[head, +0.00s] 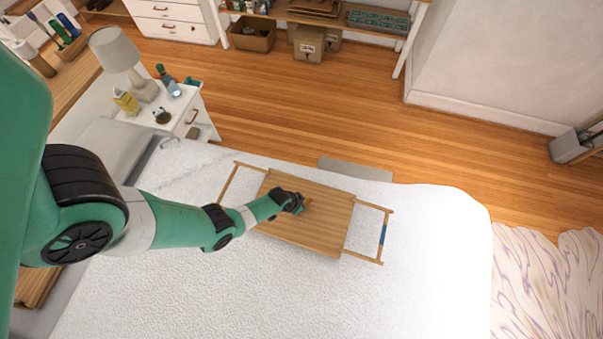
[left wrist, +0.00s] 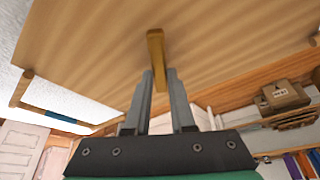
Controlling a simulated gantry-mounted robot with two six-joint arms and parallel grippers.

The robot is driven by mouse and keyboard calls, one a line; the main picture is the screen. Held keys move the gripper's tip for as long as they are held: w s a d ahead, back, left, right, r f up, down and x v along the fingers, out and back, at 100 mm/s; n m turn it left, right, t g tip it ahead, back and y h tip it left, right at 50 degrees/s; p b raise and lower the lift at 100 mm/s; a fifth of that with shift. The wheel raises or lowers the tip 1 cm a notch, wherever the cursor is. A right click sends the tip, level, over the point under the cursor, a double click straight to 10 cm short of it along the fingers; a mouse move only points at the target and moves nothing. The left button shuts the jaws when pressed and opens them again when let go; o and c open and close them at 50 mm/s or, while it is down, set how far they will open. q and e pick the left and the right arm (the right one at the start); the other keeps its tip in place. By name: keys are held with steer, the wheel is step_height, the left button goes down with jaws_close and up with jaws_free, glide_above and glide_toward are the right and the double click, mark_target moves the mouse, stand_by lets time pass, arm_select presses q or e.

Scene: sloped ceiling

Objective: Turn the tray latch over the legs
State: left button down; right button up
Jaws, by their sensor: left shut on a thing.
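The wooden tray (head: 325,225) lies on the white bed, slatted side up. One leg frame (head: 375,207) sticks out flat past its right edge and has a blue band (head: 383,235). Another leg frame (head: 236,179) sticks out past its left edge. My left gripper (head: 299,204) is at the middle of the tray. In the left wrist view its fingers (left wrist: 160,72) are shut on the small wooden latch (left wrist: 156,46), which stands out from the tray face (left wrist: 220,40). The gripper mostly hides the latch in the head view. My right gripper is in neither view.
The bed (head: 330,300) is clear around the tray. A nightstand (head: 195,112) with a lamp (head: 117,52), a bottle and small items stands at the upper left. Shelves with boxes (head: 308,45) line the far wall, across open wood floor.

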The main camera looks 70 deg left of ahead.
arm_select(q)
steer(key=m+h+b, duration=0.1)
steer(key=m, duration=0.2)
steer(key=shift+f, duration=0.1)
steer(key=m+h+b, duration=0.1)
steer(key=m, duration=0.2)
steer(key=shift+a+m+h+b, duration=0.1)
steer(key=shift+m+h+b, duration=0.2)
steer(key=shift+m+h, duration=0.5)
steer(key=shift+m, duration=0.7)
steer(key=shift+m+g+h, duration=0.3)
steer(key=shift+m+h, duration=0.1)
steer(key=shift+m, duration=0.9)
steer(key=shift+p, duration=0.3)
steer(key=c, duration=0.8)
jaws_free()
steer(key=shift+o, duration=0.2)
